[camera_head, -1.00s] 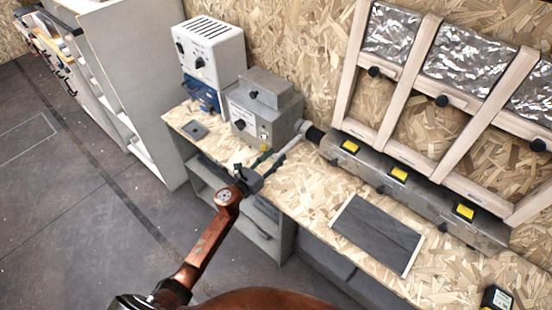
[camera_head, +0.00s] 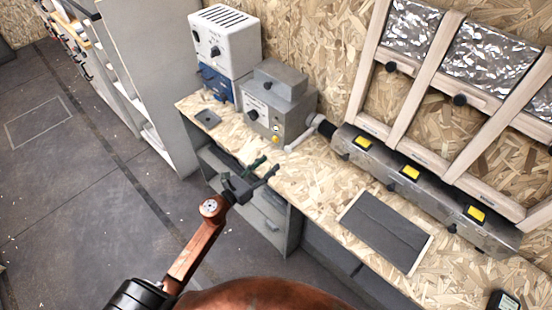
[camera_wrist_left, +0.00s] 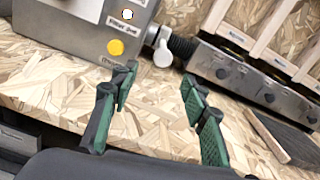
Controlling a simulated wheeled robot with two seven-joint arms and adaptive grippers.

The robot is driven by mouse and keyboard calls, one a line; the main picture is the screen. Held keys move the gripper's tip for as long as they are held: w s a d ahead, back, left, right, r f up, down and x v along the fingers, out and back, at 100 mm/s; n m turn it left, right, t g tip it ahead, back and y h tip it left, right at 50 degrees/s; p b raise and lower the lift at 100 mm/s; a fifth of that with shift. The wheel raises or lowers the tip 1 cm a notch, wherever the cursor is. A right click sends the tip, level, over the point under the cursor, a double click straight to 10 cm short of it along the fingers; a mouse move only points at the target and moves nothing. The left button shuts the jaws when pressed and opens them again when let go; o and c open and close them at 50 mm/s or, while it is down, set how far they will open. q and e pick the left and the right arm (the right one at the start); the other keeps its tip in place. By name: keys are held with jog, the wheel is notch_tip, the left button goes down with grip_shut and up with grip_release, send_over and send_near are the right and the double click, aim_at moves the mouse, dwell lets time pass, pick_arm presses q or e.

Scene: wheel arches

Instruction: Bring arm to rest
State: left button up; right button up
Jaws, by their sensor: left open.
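My left gripper (camera_head: 264,171) is in the head view, in front of the wooden workbench (camera_head: 318,188), with its arm coming up from the lower left. Its two green-padded fingers stand apart with nothing between them. In the left wrist view the open fingers (camera_wrist_left: 157,105) point toward the bench and a grey metal box (camera_wrist_left: 75,28) with a yellow button (camera_wrist_left: 116,47). The same grey box (camera_head: 275,105) stands on the bench beyond the gripper in the head view. My right gripper is not in view.
A long metal unit with yellow switches (camera_head: 410,184) runs along the wall, joined to the grey box by a pipe. A dark panel (camera_head: 385,230) lies on the bench. A white box (camera_head: 225,45) sits on a blue one (camera_head: 217,82). Open floor (camera_head: 80,190) lies at left.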

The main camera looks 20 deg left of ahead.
pick_arm(q)
jog(key=shift+s+a, duration=0.2)
jog(key=shift+s, duration=0.4)
